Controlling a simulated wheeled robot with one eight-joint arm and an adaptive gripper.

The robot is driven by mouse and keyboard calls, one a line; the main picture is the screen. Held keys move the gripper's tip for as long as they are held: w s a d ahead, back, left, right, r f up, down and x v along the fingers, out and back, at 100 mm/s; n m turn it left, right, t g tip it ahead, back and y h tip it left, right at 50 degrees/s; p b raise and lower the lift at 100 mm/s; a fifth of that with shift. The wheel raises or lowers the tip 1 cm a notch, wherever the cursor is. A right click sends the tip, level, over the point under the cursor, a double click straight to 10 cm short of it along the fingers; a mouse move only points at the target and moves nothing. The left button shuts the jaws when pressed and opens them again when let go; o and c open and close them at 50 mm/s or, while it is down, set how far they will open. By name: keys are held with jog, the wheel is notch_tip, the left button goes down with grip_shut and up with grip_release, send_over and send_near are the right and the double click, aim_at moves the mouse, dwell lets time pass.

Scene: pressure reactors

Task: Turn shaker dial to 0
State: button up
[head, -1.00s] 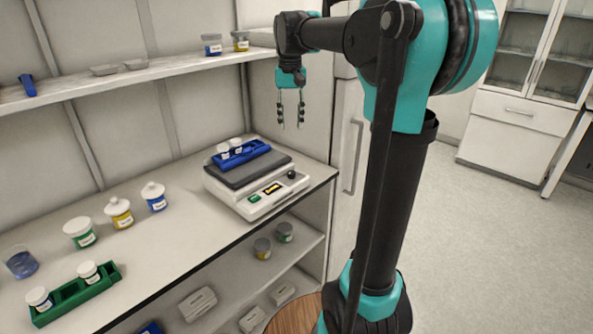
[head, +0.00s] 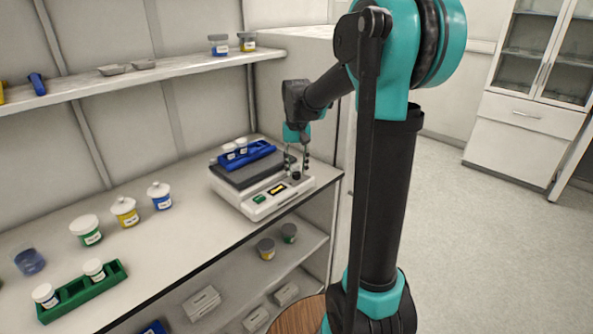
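The shaker (head: 243,199) is a white box with a dark top plate, standing at the right end of the counter. Its front panel has a green button (head: 259,199), a small lit display (head: 277,189) and a black dial (head: 296,175) at the right. A blue rack (head: 262,150) with two white-capped vials sits on the plate. My gripper (head: 297,173) points down over the right end of the panel, its fingers apart on either side of the dial. Whether they touch the dial cannot be told. The display reading is too small to make out.
On the counter at left are several jars (head: 125,212), a blue beaker (head: 29,262) and a green rack (head: 75,295) with two vials. An upper shelf (head: 170,68) runs along the wall behind. Lower shelves hold jars and boxes. Open floor lies at right.

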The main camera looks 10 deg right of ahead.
aim_at(297, 173)
jog(key=shift+f, duration=0.6)
grip_shut()
jog(key=shift+n, duration=0.8)
grip_release()
jog(key=shift+r, duration=0.1)
notch_tip(297, 173, up, 12)
